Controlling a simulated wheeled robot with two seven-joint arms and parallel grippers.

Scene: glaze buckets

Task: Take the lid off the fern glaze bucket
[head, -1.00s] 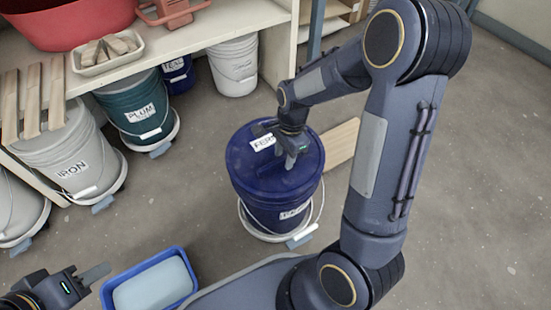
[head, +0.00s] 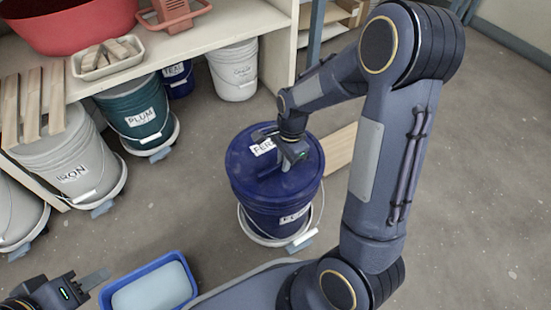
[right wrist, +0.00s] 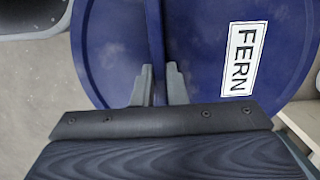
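The fern glaze bucket (head: 270,218) is dark blue and stands upright on a round pale base on the floor. Its blue lid (head: 250,178) is on top, with a white FERN label (head: 262,147). In the right wrist view the lid (right wrist: 110,50) has a raised ridge across it. My right gripper (head: 284,164) reaches down onto the lid. In the right wrist view its fingertips (right wrist: 160,75) are close together on both sides of the ridge and seem to clamp it. The lid appears seated, with no gap visible. My left gripper (head: 95,279) is low at the left, away from the bucket.
A blue tub (head: 150,287) with pale contents is beside my left gripper. IRON (head: 75,160) and PLUM (head: 135,110) buckets stand along the shelf (head: 200,35) at the left. A wooden board (head: 341,150) lies behind the fern bucket. The floor at the right is clear.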

